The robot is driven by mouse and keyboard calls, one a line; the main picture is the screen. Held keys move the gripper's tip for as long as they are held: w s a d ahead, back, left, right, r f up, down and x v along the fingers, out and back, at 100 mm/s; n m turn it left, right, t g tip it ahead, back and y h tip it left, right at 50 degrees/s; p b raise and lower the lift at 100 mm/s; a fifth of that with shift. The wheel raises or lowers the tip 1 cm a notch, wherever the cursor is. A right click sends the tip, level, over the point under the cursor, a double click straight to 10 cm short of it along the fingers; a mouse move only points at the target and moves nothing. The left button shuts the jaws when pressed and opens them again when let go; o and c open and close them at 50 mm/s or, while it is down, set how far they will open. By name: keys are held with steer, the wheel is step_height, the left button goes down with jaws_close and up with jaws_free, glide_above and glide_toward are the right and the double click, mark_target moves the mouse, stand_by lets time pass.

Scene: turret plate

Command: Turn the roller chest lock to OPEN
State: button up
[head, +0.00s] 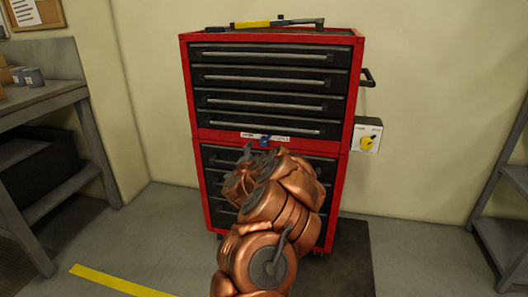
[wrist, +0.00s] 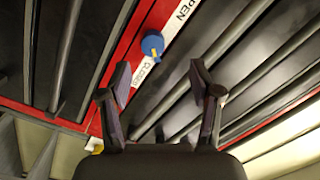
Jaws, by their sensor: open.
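The red roller chest (head: 187,90) has black drawers with grey handles. The lock, a small blue knob (head: 265,141), sits on the red band between the upper and lower drawers, amid a white label strip. In the wrist view the blue knob (wrist: 152,43) lies between the word OPEN at upper right and CLOSED below. A small yellow mark shows on the knob's lower, CLOSED side. My gripper (wrist: 160,67) is open and empty, its fingertips below the knob in the picture and apart from it. In the head view my copper arm hides part of the lower drawers.
A wrench-like tool with a yellow grip (head: 265,23) lies on the chest top. A white box with a yellow knob (head: 367,143) is at the chest's right. A workbench (head: 50,97) stands left and a grey shelf (head: 510,180) right. Open floor lies left of the chest.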

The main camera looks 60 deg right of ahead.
mark_target(263, 142)
steer(key=shift+g+h, duration=0.3)
steer(key=shift+g, duration=0.1)
steer(key=shift+s+d+b+x, duration=0.1)
steer(key=shift+s+x, duration=0.1)
steer(key=shift+x, duration=0.85)
steer(key=shift+s+d+b+x, duration=0.1)
steer(key=shift+s+x, duration=0.05)
steer(key=shift+x, duration=0.85)
steer(key=shift+s+b+x, duration=0.1)
steer(key=shift+s+x, duration=0.1)
steer(key=shift+x, duration=0.85)
steer(key=shift+w+d+f, duration=0.25)
steer(key=shift+d+f, duration=0.05)
steer(key=shift+d, duration=0.15)
steer(key=shift+w+d+r, duration=0.1)
steer(key=shift+w+d, duration=0.05)
steer(key=shift+d, duration=0.2)
steer(key=c, duration=1.1)
